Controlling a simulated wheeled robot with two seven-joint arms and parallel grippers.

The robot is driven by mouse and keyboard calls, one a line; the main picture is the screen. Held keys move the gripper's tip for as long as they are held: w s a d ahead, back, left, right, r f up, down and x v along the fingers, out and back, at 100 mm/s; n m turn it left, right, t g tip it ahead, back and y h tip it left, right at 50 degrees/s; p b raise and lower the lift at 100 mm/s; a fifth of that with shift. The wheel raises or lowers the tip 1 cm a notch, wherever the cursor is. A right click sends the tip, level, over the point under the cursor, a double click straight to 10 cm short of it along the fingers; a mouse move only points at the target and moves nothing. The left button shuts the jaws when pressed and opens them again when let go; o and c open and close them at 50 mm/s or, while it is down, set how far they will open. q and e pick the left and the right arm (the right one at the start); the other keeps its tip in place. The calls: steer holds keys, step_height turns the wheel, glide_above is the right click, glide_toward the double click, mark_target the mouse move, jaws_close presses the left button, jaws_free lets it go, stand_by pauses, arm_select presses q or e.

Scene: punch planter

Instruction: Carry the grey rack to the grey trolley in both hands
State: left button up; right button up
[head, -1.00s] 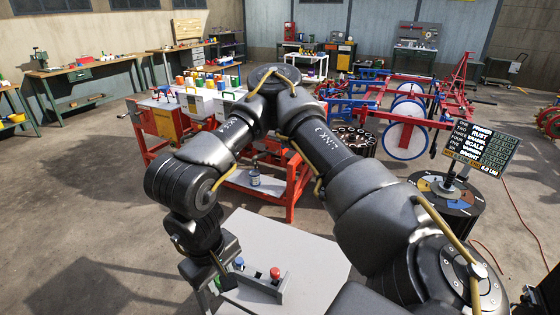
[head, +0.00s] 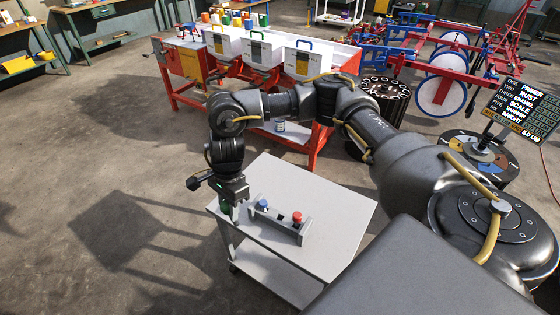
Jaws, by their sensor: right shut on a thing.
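The grey rack (head: 278,226) stands on the top of the grey trolley (head: 335,205). It carries a blue-topped piece (head: 263,205) and a red-topped piece (head: 297,217), with a dark spot between them. My right gripper (head: 226,206) points down at the trolley's left edge, left of the rack and apart from it. It is shut on a small green thing (head: 225,209), mostly hidden by the fingers. My left gripper is not in view.
A red bench (head: 318,140) with several white boxes stands behind the trolley. A round dark stand (head: 470,160) and a lettered board (head: 520,108) are at the right. The floor left of the trolley is clear.

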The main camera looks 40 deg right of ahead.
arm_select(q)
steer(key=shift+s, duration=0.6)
arm_select(e)
steer(key=d+f+m+t, duration=0.1)
steer(key=d+f+m, duration=0.2)
steer(key=d+m, duration=0.2)
steer(key=w+d+f+m+t, duration=0.1)
steer(key=d+f+m, duration=0.2)
steer(key=d, duration=0.5)
steer(key=w+d+f+m+t, duration=0.1)
steer(key=d+f+m+t, duration=0.1)
steer(key=d+f+m, duration=0.2)
steer(key=d+m, duration=0.2)
steer(key=shift+d+m+h, duration=0.3)
steer(key=shift+d, duration=0.05)
arm_select(q)
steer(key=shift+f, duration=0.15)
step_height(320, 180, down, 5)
steer(key=b, duration=0.5)
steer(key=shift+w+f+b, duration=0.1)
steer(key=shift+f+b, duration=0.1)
steer(key=shift+b, duration=0.15)
arm_select(e)
step_height(320, 180, down, 6)
steer(key=shift+r, duration=0.1)
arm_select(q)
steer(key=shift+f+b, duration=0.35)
